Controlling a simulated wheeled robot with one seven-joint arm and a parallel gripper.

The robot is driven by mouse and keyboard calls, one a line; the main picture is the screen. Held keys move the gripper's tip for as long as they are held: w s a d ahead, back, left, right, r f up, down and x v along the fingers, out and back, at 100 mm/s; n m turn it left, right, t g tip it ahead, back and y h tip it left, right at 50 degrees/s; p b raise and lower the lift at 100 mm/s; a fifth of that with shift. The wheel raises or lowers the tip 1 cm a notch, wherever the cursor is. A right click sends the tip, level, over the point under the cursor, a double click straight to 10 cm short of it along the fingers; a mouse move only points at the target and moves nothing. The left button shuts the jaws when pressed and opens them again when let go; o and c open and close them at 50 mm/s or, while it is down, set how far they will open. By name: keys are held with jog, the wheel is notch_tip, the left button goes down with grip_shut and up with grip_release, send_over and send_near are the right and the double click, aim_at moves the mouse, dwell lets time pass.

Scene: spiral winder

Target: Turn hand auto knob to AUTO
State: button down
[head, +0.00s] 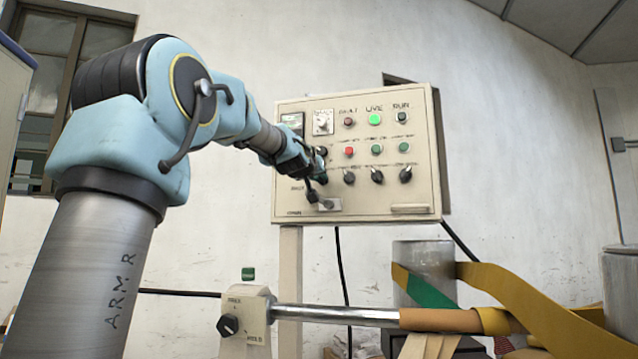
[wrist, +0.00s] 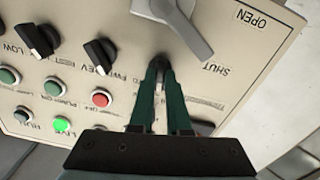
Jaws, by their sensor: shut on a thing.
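My gripper (head: 312,172) reaches the lower left of the cream control panel (head: 425,189). In the wrist view my gripper (wrist: 160,72) has its two green fingers closed on a dark knob, the hand auto knob (wrist: 158,61). It is the leftmost of the lower row of knobs in the head view. The fingers hide most of it, so its pointer and its label cannot be read.
The grey lever (wrist: 172,22) marked OPEN and SHUT sits close to my fingertips. A FWD/REV knob (wrist: 100,53) and another black knob (wrist: 38,40) are beside them. The green LIVE lamp (head: 375,119) is lit. A roller shaft (head: 340,314) lies below.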

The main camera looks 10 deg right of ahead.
jog(key=shift+m+b, duration=2.5)
jog(key=shift+m, duration=2.1)
jog(key=c, duration=0.9)
grip_release()
